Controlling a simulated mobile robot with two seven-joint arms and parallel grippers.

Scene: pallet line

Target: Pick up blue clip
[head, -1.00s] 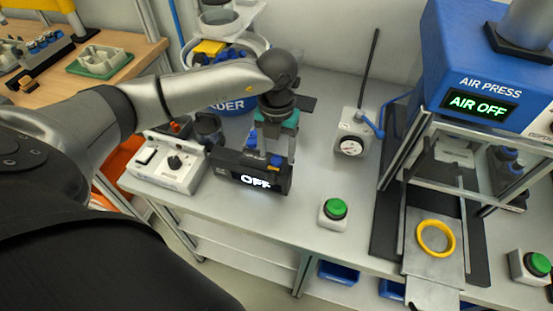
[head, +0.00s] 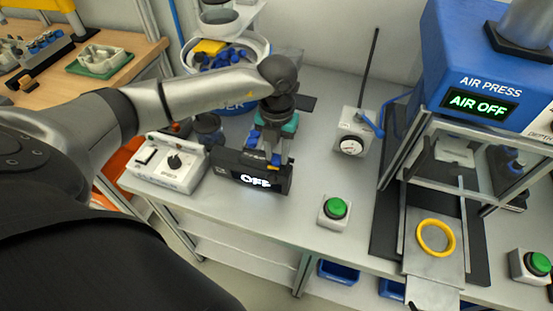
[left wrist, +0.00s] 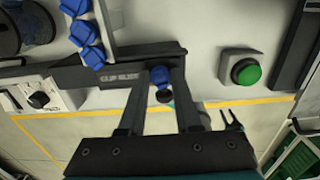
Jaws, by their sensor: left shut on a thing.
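The blue clip (left wrist: 160,78) is between the two fingers of my left gripper (left wrist: 160,92) in the left wrist view. In the head view my left gripper (head: 272,160) points down over the dark clip feeder (head: 228,172), whose screen reads OFF. The gripper is shut on the clip, at the feeder's end. I cannot tell whether the clip still touches the feeder. More blue clips (left wrist: 82,33) sit in a line on the feeder's chute. Others lie in the feeder bowl (head: 262,48). I do not make out my right gripper.
A grey control box with a knob (head: 172,168) stands left of the feeder. A green button (head: 336,208) and a gauge box (head: 353,135) stand to the right. The air press (head: 470,60) is farther right, with a yellow ring (head: 436,237) on its slide. Bench between is clear.

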